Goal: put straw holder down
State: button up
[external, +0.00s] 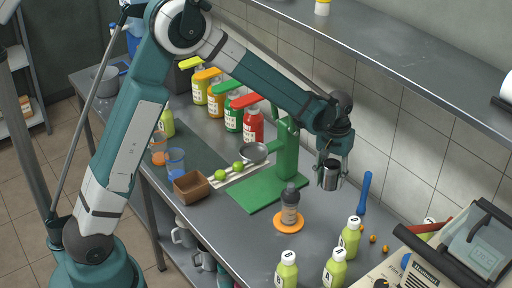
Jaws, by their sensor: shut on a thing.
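The straw holder appears to be the metal cylinder (329,179) in the external view. My gripper (329,163) is shut on it and points down. The cylinder is upright and looks held above the counter (245,235), to the right of the green press stand. How far its bottom is from the counter is hard to tell. I cannot make out any straws in it.
A green press stand (288,150), a dark bottle (290,205) on an orange disc, and a blue tool (365,190) are close by. Juice bottles (335,268) stand at the front. A machine (470,245) is at the right. A shelf (400,65) runs above.

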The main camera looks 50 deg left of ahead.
jog(key=n, duration=0.1)
jog(key=w+r+n, duration=0.1)
jog(key=n, duration=0.2)
jog(key=shift+w+a+r+n, duration=0.2)
jog(key=shift+w+r+n, duration=0.1)
jog(key=shift+w+n, duration=0.1)
jog(key=shift+f, duration=0.1)
send_over(329, 201)
jog(key=shift+d+f+b, duration=0.1)
jog(key=shift+f+b, duration=0.25)
jog(key=shift+f, duration=2.7)
jog(key=shift+f, duration=0.1)
jog(key=shift+f, duration=1.75)
jog(key=shift+f+b, duration=0.15)
jog(key=shift+b, duration=0.2)
jog(key=o, duration=1.1)
